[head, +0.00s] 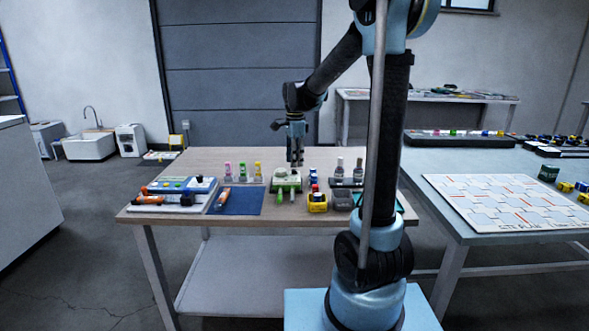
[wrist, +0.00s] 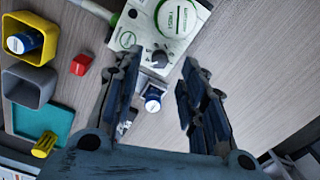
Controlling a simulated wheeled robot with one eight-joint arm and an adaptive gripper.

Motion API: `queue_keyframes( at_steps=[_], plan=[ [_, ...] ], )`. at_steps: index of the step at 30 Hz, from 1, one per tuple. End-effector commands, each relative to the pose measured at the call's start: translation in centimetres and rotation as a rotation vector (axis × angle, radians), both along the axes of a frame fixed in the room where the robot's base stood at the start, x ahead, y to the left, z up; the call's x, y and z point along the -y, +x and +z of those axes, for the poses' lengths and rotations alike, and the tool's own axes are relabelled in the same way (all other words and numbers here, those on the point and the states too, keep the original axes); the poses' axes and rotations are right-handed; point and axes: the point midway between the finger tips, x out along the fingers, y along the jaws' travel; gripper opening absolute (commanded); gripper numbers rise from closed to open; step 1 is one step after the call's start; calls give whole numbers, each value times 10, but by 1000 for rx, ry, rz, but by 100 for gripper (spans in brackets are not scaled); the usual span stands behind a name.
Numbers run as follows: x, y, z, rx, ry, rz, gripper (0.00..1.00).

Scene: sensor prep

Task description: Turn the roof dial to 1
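A pale device with green parts (head: 286,184) stands on the wooden table, below my gripper (head: 295,160) in the head view. I cannot read clearly which mark the dial points to. My gripper (wrist: 160,63) is open and empty, with its fingertips on either side of the dial in the picture. I cannot tell whether they touch it.
A yellow bin (wrist: 30,38), a grey bin (wrist: 30,85) and a red block (wrist: 80,64) lie left. A blue mat (head: 236,201) and several coloured bottles (head: 243,170) are left of the device in the head view.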

Motion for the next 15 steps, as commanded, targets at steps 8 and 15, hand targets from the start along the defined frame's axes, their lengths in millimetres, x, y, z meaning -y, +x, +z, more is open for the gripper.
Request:
queue_keyframes(
  at_steps=[8, 15],
  plan=[
    [0, 1, -31, 0, 0, 0, 38],
    [0, 1, -38, 0, 0, 0, 38]
  ],
)
